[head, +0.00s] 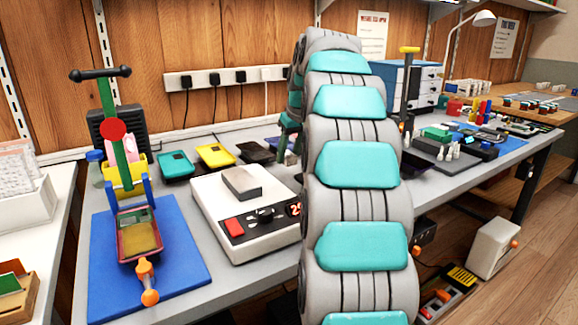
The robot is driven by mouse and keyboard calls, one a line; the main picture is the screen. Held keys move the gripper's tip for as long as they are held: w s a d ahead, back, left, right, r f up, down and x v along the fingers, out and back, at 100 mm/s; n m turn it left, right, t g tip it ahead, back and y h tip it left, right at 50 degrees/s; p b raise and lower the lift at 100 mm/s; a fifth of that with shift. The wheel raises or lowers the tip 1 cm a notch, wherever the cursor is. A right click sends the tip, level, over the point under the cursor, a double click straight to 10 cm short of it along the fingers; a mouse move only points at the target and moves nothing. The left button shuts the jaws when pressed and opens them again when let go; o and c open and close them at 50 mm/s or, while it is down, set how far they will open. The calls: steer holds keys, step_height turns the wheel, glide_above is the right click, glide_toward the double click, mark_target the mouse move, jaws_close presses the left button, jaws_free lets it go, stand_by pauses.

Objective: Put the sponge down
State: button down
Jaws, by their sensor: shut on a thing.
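My arm rises through the middle of the head view and bends down at its far end. My gripper (289,128) shows only as a small dark green part at the left edge of the arm, over the back of the bench. It is shut on the sponge.
A white device (243,218) with a grey block (242,182) on it stands left of my arm. A green lever press (125,165) stands on a blue mat (185,270).

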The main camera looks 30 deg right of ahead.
mark_target(289, 166)
steer(key=shift+f, duration=1.75)
steer(key=shift+f, duration=0.15)
steer(key=shift+c, duration=2.2)
jaws_free()
steer(key=shift+s+r, duration=0.1)
steer(key=shift+r, duration=0.45)
steer(key=v, duration=1.1)
